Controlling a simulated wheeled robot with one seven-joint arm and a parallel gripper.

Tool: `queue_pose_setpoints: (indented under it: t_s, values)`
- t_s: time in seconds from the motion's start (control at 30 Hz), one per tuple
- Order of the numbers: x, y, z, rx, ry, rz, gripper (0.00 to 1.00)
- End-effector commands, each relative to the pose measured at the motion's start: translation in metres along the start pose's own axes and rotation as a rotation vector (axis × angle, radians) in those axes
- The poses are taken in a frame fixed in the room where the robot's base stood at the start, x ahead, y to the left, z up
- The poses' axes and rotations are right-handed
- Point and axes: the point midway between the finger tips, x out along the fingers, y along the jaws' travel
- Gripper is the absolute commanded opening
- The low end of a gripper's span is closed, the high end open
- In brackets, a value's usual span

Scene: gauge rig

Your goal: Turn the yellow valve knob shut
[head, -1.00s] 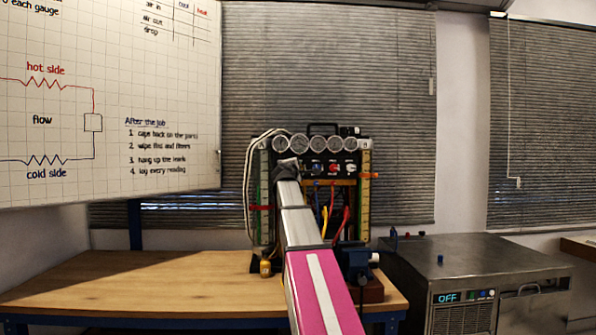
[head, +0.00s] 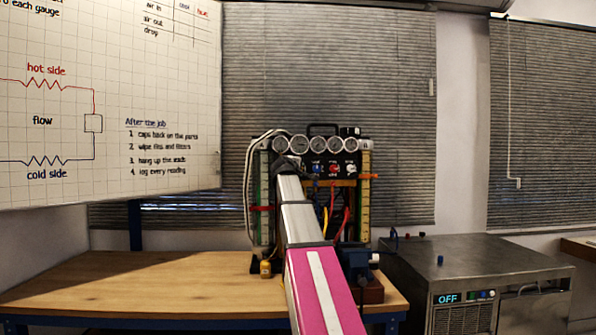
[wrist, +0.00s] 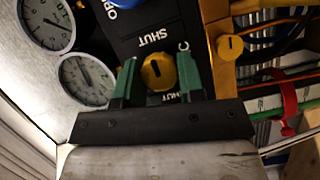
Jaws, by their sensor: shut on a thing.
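The yellow valve knob (wrist: 157,72) is a round knob with a dark slot on its face, on a black panel in the wrist view. My gripper (wrist: 158,78) has its two green fingers on either side of the knob and is shut on it. A white SHUT label (wrist: 153,38) reads upside down beside the knob. Another label below is partly hidden by my gripper. In the head view the end of my arm (head: 287,165) reaches the left part of the panel and hides the yellow knob.
A blue knob (head: 317,169) and a red knob (head: 334,168) sit to the right on the panel. A row of gauges (head: 320,144) runs above. Coloured hoses (head: 346,222) hang below. A smaller yellow knob (wrist: 230,47) is on an orange bracket. The bench's left side (head: 130,285) is clear.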

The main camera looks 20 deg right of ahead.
Motion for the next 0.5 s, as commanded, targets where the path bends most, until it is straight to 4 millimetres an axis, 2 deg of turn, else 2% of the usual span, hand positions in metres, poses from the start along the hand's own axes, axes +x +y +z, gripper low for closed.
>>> queue_pose_setpoints:
  t_s: [0.17,0.2,0.27,0.5]
  values:
    - [-0.0003,-0.001,0.0018,0.001,-0.004,-0.002,0.12]
    - [-0.0003,-0.001,0.0018,0.001,-0.004,-0.002,0.45]
    - [-0.0004,-0.001,0.0016,0.001,-0.003,-0.002,0.61]
    - [-0.0002,-0.0005,0.0008,0.0,-0.002,-0.001,0.61]
